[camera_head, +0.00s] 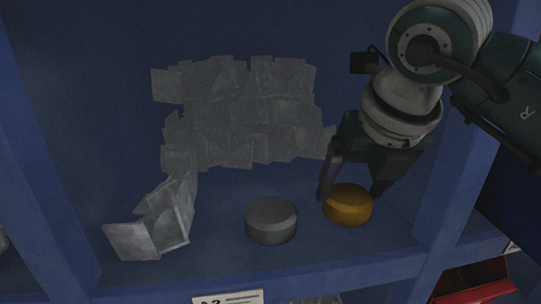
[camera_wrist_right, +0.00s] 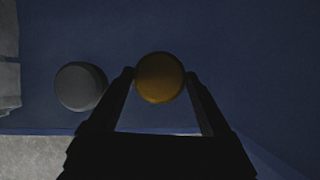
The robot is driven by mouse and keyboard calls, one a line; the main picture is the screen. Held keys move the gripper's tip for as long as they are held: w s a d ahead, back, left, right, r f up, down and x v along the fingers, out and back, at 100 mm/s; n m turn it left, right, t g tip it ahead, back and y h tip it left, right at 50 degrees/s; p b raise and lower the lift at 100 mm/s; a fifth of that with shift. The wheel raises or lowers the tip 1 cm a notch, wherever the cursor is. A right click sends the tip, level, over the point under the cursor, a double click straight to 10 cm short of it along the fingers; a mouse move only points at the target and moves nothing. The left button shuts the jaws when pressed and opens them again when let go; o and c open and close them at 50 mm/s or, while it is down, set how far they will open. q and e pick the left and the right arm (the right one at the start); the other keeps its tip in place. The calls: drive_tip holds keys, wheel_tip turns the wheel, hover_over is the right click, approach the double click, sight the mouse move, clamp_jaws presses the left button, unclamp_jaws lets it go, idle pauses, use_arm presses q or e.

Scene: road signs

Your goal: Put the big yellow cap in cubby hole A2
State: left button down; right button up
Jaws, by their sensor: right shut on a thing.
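The big yellow cap (camera_head: 348,206) is a short round disc at the right part of a blue cubby hole (camera_head: 330,275), low at its floor. My right gripper (camera_head: 350,193) reaches down from the upper right and is shut on the cap, one finger on each side. In the right wrist view the cap (camera_wrist_right: 160,78) lies between the fingertips of the right gripper (camera_wrist_right: 160,75). Whether the cap touches the floor is hard to tell. A label (camera_head: 228,297) on the front edge is cut off by the picture's bottom. My left gripper is not in view.
A grey cap (camera_head: 270,220) stands just left of the yellow one; it also shows in the wrist view (camera_wrist_right: 81,87). A red thing (camera_head: 475,285) shows at lower right.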

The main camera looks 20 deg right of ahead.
drive_tip(key=shift+s+d, duration=0.15)
drive_tip(key=shift+s, duration=0.4)
drive_tip(key=shift+s+a+f, duration=0.15)
drive_tip(key=shift+a, duration=0.15)
drive_tip(key=shift+a+f, duration=0.1)
drive_tip(key=shift+a, duration=0.05)
drive_tip(key=o, duration=1)
drive_tip(key=shift+w, duration=0.2)
drive_tip(key=shift+c, duration=0.2)
drive_tip(key=shift+o, duration=0.7)
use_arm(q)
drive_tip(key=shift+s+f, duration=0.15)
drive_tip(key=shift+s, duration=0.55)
use_arm(e)
drive_tip(key=shift+d, duration=0.2)
